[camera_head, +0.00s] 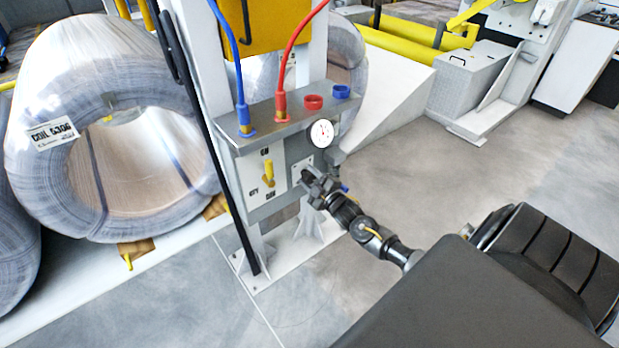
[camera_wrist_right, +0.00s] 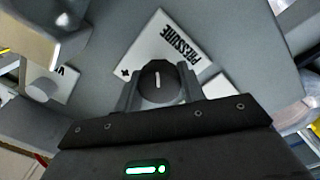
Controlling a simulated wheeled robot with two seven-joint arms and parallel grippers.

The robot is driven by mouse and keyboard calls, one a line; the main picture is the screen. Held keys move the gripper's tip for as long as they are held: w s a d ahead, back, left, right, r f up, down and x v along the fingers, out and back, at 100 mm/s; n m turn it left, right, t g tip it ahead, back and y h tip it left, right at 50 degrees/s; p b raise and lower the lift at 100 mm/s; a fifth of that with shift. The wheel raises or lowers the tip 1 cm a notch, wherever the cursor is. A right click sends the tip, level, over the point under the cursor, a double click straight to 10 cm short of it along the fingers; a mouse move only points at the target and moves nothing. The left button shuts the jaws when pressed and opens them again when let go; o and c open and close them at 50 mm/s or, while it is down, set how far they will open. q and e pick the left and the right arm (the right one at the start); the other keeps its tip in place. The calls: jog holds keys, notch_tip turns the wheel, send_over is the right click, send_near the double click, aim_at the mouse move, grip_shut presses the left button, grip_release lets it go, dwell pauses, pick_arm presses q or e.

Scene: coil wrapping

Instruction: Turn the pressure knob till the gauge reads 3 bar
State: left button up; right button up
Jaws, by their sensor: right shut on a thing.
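The pressure knob (camera_wrist_right: 157,82) is dark and round with a white pointer line. It sits on a plate (camera_wrist_right: 172,48) marked PRESSURE with a plus sign. My right gripper (camera_wrist_right: 158,88) is shut on the knob, one finger on each side. In the head view my right gripper (camera_head: 316,190) is at the front of the grey control box and hides the knob. The round white gauge (camera_head: 321,133) is on the box above the gripper. Its needle is too small to read. My left gripper is not in view.
A yellow lever (camera_head: 268,172) is on the box left of my right gripper. Blue (camera_head: 241,70) and red (camera_head: 290,60) hoses plug into the top beside red (camera_head: 313,102) and blue (camera_head: 341,91) caps. A wrapped coil (camera_head: 60,105) stands left. Floor right of the box is clear.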

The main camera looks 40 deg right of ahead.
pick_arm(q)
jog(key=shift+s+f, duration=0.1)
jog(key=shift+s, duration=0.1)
pick_arm(e)
jog(key=o, duration=1)
jog(key=shift+c, duration=0.2)
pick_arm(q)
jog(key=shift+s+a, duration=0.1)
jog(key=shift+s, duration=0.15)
pick_arm(e)
jog(key=shift+s, duration=0.1)
jog(key=shift+s, duration=0.25)
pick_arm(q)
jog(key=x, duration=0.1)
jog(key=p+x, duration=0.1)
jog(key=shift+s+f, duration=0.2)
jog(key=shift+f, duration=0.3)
pick_arm(e)
jog(key=s, duration=1)
jog(key=shift+a, duration=0.2)
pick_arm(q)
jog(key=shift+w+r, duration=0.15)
pick_arm(e)
jog(key=shift+f, duration=0.1)
